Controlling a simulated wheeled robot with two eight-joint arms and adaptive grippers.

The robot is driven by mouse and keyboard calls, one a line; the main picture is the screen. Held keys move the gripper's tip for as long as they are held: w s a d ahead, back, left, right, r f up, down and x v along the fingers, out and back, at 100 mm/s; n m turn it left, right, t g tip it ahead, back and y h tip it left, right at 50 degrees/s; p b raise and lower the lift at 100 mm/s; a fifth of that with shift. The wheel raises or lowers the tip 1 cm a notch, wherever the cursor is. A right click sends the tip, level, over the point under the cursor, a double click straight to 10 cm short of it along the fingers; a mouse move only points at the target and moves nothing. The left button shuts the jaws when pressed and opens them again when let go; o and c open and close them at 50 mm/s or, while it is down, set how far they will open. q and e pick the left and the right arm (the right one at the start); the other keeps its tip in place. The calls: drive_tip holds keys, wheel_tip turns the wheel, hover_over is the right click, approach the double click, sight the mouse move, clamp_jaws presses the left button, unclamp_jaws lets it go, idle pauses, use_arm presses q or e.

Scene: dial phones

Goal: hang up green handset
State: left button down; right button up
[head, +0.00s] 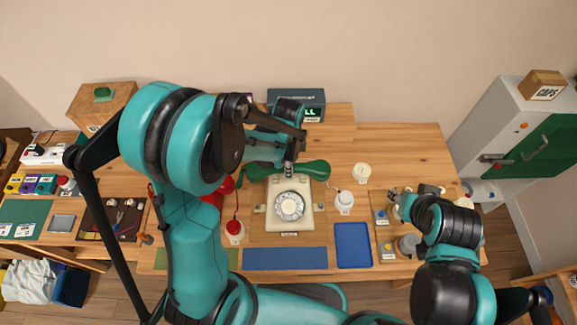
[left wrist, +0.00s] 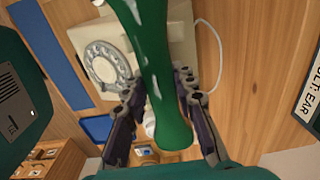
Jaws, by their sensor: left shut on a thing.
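The green handset (head: 313,169) lies crosswise at the back edge of the cream dial phone (head: 289,222) in the head view. In the left wrist view the green handset (left wrist: 163,75) passes between the two fingers of my left gripper (left wrist: 160,108). The phone's dial (left wrist: 106,62) shows behind it. I cannot tell whether the handset touches the phone's cradle, which the handset and gripper hide. My right gripper (head: 394,197) is low over the right of the table, its fingers too small to read.
A red handset (head: 223,189) is left of the phone, partly behind my left arm. White-topped round pieces (head: 344,200) stand to the right. A blue mat (head: 285,258) and blue tray (head: 353,245) lie in front. A dark display box (head: 312,98) stands at the back.

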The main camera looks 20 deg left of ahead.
use_arm(q)
drive_tip(key=shift+f+b, duration=1.1)
drive_tip(key=shift+b, duration=0.05)
idle(0.4)
drive_tip(key=c, duration=1.1)
unclamp_jaws()
drive_tip(key=shift+c, duration=0.2)
wheel_tip(320, 180, up, 12)
drive_tip(key=shift+r, duration=0.1)
drive_tip(key=s+a+n+t+b, duration=0.3)
drive_tip(key=s+n+t, duration=0.4)
drive_tip(key=s+n, duration=0.3)
drive_tip(key=a+n, duration=0.1)
drive_tip(key=n, duration=0.3)
drive_tip(key=shift+s+a+r+n, duration=0.15)
drive_tip(key=shift+a+r+n, duration=0.15)
drive_tip(key=shift+a+n, duration=0.1)
